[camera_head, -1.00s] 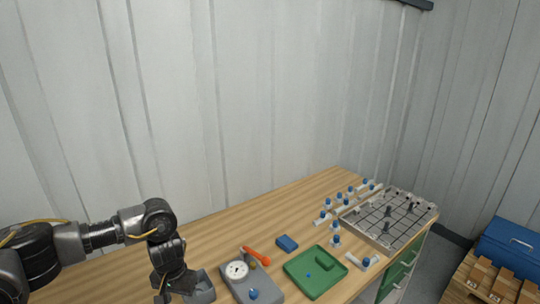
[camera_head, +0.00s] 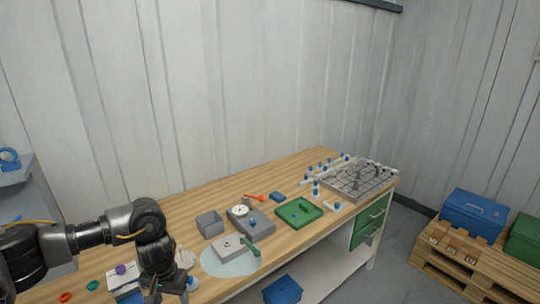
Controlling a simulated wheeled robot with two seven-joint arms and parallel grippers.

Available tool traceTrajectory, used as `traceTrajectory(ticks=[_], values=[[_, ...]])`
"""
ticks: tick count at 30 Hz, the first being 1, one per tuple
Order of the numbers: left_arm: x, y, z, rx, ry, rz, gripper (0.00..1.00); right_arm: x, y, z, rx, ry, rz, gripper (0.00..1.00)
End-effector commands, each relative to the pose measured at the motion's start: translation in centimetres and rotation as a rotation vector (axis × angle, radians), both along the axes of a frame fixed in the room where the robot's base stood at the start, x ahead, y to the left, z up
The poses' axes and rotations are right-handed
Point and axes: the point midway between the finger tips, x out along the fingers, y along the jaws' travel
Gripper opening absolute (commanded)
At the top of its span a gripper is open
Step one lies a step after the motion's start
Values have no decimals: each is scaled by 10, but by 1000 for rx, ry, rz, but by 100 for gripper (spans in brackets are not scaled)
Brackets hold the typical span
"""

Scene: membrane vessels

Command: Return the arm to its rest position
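My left arm comes in from the left in the head view, over the left part of the wooden workbench (camera_head: 176,215). It bends down at the elbow, and my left gripper (camera_head: 165,291) is at the bottom edge, pointing down. The fingers are dark and partly cut off, so I cannot tell whether they are open or shut. A white stand (camera_head: 186,258) and a blue-topped piece (camera_head: 192,283) are close to its right side. My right gripper is not in view.
On the bench are a grey box (camera_head: 210,224), a dial gauge unit (camera_head: 240,211), a device with a green handle (camera_head: 229,246), a green tray (camera_head: 298,213) and a grey grid rack (camera_head: 359,180).

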Motion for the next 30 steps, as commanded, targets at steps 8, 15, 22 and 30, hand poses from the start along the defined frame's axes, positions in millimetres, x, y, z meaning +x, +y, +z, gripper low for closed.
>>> traceTrajectory(ticks=[8, 15, 22, 30], values=[[4, -36, -26, -94, 1, -70, 61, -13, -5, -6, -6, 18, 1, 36], [6, -83, -66, -246, -15, -154, 61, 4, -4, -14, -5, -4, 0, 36], [6, -145, -132, -478, -93, -232, 61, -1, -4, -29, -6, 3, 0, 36], [-17, -180, -293, -667, -350, -169, 61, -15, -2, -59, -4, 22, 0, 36]])
